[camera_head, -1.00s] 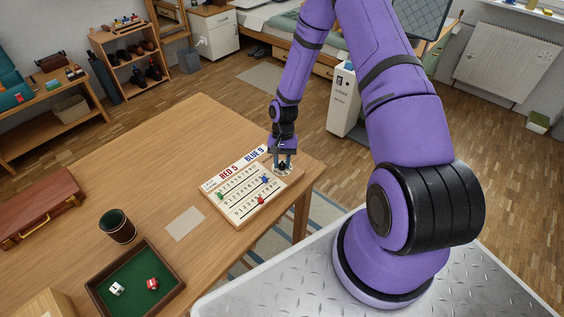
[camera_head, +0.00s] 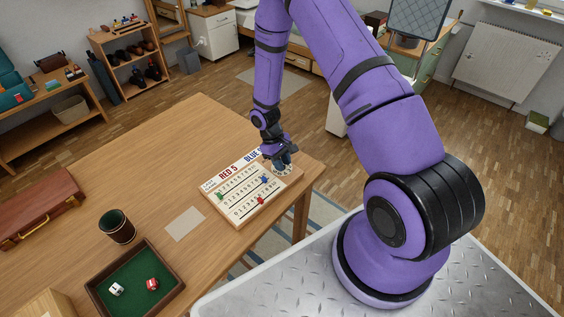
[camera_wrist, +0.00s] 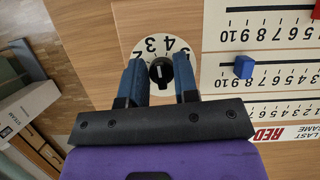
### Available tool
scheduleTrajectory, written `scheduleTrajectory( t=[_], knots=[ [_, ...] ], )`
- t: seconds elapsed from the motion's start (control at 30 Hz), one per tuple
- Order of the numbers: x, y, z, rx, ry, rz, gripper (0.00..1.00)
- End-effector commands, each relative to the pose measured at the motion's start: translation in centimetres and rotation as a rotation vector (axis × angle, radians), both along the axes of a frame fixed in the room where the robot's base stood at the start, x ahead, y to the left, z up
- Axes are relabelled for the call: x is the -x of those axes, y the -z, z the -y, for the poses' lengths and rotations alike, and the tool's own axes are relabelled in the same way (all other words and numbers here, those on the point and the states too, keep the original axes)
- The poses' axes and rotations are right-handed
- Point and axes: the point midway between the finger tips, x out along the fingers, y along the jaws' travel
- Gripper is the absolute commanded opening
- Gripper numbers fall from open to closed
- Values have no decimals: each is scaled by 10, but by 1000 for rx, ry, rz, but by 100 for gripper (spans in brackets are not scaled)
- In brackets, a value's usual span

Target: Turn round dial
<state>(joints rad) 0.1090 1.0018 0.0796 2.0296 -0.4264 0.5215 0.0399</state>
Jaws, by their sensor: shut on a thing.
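The round dial is a white disc with black numbers (camera_wrist: 152,45) and a black knob (camera_wrist: 160,71) with a pale pointer line at its centre. It sits at one end of the wooden scoreboard (camera_head: 239,223). My gripper (camera_wrist: 159,68) is shut on the knob, with one blue-grey finger on each side of it. The digits 4, 3 and 2 show beyond the knob in the wrist view; the near part of the disc is hidden by the gripper. In the head view my gripper (camera_head: 281,160) is at the board's right end and hides much of the dial.
The scoreboard carries number rows with a blue peg (camera_wrist: 243,67), a red peg (camera_head: 261,201) and a green peg (camera_head: 219,195). A dark cup (camera_head: 117,228), a green-lined dice tray (camera_head: 135,262) and a brown case (camera_head: 38,208) stand left on the table. A pale card (camera_head: 184,224) lies between.

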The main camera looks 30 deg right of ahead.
Motion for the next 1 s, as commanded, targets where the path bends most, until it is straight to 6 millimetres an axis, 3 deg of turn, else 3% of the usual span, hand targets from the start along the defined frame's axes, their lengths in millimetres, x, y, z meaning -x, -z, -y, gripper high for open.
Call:
scheduleTrajectory(
  t=[0.4, 1.0],
  knots=[
    [0, 0, -1, -1, -228, -1, 5],
    [1, 0, -1, -1, -272, -1, 5]
  ],
)
